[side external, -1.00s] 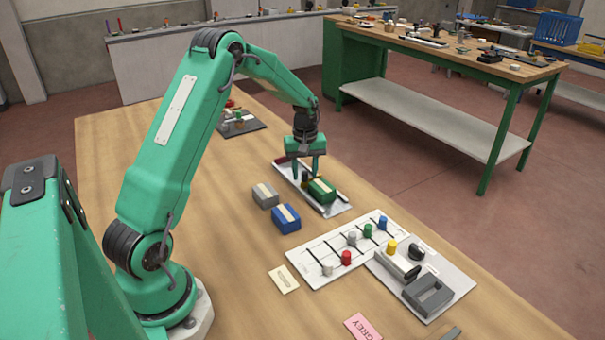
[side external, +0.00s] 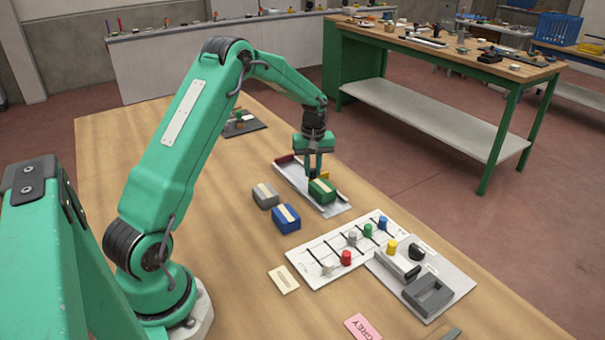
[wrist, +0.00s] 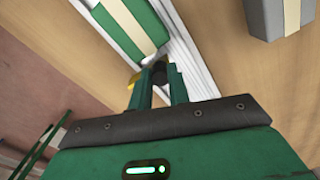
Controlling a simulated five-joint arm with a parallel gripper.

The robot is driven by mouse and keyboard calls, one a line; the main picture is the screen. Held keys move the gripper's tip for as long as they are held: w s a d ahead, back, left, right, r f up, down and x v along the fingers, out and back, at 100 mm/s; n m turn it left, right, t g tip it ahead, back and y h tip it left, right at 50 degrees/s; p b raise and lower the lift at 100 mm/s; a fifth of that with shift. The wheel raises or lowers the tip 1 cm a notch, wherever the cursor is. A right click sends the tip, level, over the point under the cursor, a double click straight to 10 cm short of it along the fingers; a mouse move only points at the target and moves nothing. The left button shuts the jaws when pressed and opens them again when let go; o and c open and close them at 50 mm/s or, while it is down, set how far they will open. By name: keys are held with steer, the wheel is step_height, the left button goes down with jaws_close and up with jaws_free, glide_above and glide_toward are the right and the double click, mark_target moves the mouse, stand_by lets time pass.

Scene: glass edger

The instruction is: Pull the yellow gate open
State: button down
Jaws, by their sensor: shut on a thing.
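The yellow gate shows as a small yellow piece (side external: 326,175) at the white channel tray (side external: 333,209), mostly hidden by my fingers and the green block. In the wrist view a yellow edge (wrist: 132,81) shows just left of my fingertips. My gripper (side external: 314,177) is over the channel, pointing down, with its fingers close together. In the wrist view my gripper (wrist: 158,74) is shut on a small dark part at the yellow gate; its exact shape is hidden. A green block (side external: 321,190) with a cream stripe sits in the channel beside my fingers.
A grey block (side external: 265,195) and a blue block (side external: 286,218) stand left of the channel. A white board (side external: 330,250) with several coloured pegs lies in front. A dark red piece (side external: 285,159) is at the channel's far end. The table's left side is clear.

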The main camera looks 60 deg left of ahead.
mark_target(324, 174)
steer(key=shift+w, duration=2.2)
steer(key=c, duration=1.3)
jaws_free()
steer(key=shift+r, duration=0.1)
step_height(324, 174, up, 8)
steer(key=shift+f, duration=0.1)
